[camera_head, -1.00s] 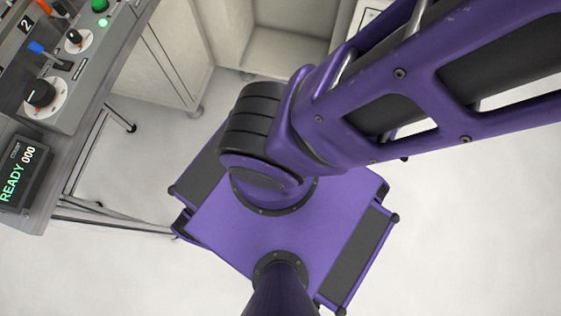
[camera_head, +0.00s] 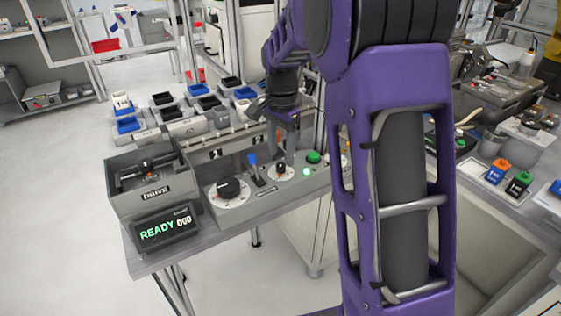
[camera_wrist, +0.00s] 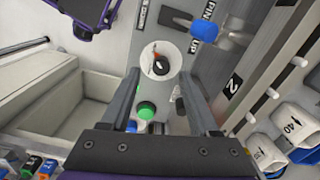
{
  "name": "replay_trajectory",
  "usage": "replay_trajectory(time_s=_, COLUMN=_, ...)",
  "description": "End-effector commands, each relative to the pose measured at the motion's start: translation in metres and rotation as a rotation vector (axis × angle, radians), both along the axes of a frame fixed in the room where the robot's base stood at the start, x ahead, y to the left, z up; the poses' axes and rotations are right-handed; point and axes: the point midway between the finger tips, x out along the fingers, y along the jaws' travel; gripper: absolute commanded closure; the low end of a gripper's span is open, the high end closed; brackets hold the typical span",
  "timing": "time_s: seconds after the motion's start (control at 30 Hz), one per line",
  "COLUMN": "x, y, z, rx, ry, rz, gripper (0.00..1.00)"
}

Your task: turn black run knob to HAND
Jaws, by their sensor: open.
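A small black knob with a red mark sits on a round white dial (camera_wrist: 161,60) in the wrist view. It also shows on the grey control panel (camera_head: 262,199) in the head view, as a small black knob (camera_head: 281,169). The lettering around the dial is too small to read. A larger black knob (camera_head: 229,187) on a white dial stands left of it, with a blue lever (camera_head: 252,160) between them. My gripper (camera_wrist: 158,75) is open, its fingers pointing at the small knob and framing it left and right. It appears apart from the knob; contact cannot be told.
A green button (camera_head: 313,157) and a lit green lamp (camera_head: 306,171) sit right of the small knob. A READY display (camera_head: 165,228) and a DRIVE box (camera_head: 148,182) stand at left. Rows of bins (camera_head: 208,104) lie behind the panel. Open floor shows at left.

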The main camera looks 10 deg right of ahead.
Motion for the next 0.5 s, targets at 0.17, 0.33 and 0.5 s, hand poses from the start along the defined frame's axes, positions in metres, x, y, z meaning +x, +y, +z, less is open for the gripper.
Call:
replay_trajectory(time_s=0.17, x=0.0, y=0.0, z=-0.024, rx=0.0, ry=0.001, rz=0.0, gripper=0.38)
replay_trajectory(time_s=0.33, x=0.0, y=0.0, z=-0.031, rx=0.0, ry=0.0, rz=0.0, gripper=0.38)
replay_trajectory(time_s=0.5, x=0.0, y=0.0, z=-0.031, rx=0.0, ry=-0.001, rz=0.0, gripper=0.38)
